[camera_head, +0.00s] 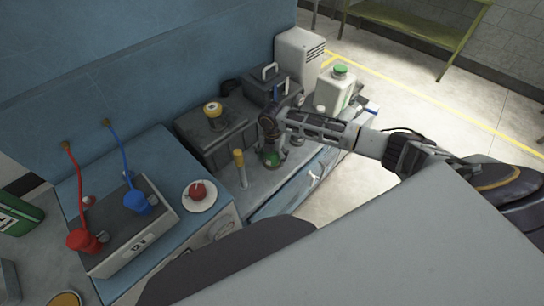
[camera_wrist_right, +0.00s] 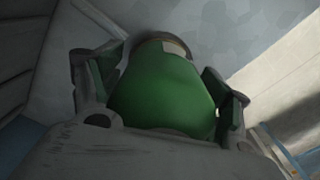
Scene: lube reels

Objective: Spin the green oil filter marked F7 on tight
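A green oil filter (camera_head: 271,159) stands upright at the front of the grey bench top, right of the dark box; no F7 mark is legible. My right gripper (camera_head: 269,142) reaches in from the right and is over it. In the right wrist view the rounded green filter (camera_wrist_right: 162,92) fills the space between the two fingers (camera_wrist_right: 160,88), which lie along its sides and appear closed on it. The thread and seat beneath the filter are hidden. My left gripper is not in view.
A yellow-topped post (camera_head: 240,168) stands just left of the filter.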

